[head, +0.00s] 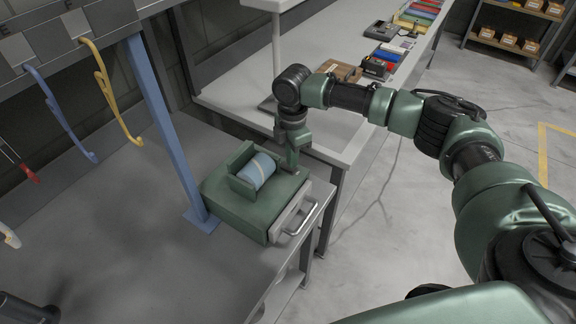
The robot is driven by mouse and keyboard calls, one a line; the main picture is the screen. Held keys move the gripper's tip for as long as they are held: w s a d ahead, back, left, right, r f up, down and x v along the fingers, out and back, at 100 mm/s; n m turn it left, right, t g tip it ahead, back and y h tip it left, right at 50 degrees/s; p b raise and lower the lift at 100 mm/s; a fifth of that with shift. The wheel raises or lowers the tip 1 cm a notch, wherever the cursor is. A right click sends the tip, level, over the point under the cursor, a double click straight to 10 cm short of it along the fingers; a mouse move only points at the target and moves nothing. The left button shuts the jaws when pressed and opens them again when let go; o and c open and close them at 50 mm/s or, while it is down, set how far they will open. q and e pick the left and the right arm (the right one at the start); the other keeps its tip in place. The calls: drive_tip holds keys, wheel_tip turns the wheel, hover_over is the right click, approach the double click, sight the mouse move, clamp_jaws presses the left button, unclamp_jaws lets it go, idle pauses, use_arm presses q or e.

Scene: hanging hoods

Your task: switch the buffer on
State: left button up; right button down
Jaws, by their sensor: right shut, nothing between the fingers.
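The buffer is a green box (255,215) on the grey bench. A light blue roll with a pale stripe (257,170) sits between upright green plates on its top. A grey drawer-like front with a bar handle (303,217) faces right. My right gripper (291,167) points down at the box's back right top corner, beside the roll. Its fingers are shut and hold nothing. I cannot tell whether the tips touch the box. No switch is clearly visible; the gripper may cover it. My left gripper is not in view.
A blue post (165,130) stands just left of the box. Yellow (112,95) and blue (58,115) hooks hang at the left. A white table (250,102) with boxes and coloured bins lies behind.

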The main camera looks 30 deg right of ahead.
drive_tip(key=shift+f, duration=0.9)
drive_tip(key=shift+s, duration=0.1)
wheel_tip(320, 180, up, 2)
drive_tip(key=shift+p, duration=0.95)
wheel_tip(320, 180, up, 5)
drive_tip(key=p, duration=0.5)
drive_tip(key=shift+r, duration=0.1)
